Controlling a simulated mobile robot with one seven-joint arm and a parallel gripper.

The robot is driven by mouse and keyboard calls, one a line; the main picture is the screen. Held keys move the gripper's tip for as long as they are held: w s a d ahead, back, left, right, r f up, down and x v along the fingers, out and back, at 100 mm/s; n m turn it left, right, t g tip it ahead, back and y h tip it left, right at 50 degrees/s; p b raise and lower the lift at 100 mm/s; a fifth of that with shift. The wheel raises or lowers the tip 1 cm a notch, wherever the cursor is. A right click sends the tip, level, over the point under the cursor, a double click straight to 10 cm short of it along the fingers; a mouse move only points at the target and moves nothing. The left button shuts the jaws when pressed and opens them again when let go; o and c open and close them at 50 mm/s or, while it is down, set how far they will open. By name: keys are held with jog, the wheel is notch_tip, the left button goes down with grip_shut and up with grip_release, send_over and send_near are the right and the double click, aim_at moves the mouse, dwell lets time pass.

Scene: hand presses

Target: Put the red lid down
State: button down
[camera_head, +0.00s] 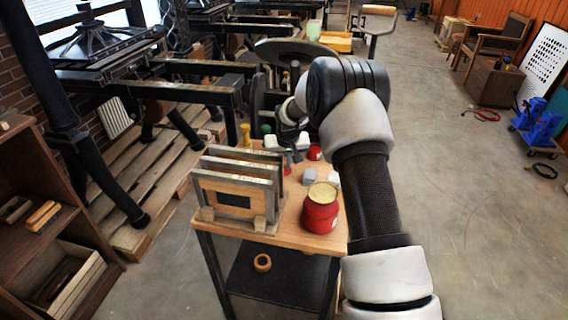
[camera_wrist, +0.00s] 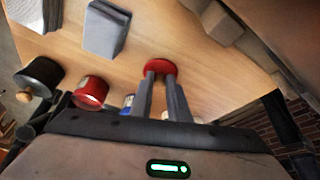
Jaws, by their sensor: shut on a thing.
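The red lid (camera_wrist: 160,66) is a small red disc between the tips of my gripper (camera_wrist: 160,80) in the wrist view. My gripper is shut on it, over the wooden tabletop (camera_wrist: 215,75). I cannot tell whether the lid touches the wood. In the head view my gripper (camera_head: 288,157) is small and partly hidden by my arm, above the small table, with a bit of red (camera_head: 287,169) below it. A large red jar (camera_head: 320,210) with a pale open top stands at the table's near right corner.
The wrist view shows a red tin (camera_wrist: 92,92), a dark round pot (camera_wrist: 40,75) and a grey block (camera_wrist: 105,30).

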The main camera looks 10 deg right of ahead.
jog(key=shift+f, duration=0.25)
jog(key=c, duration=1.7)
grip_release()
jog(key=shift+r, duration=0.1)
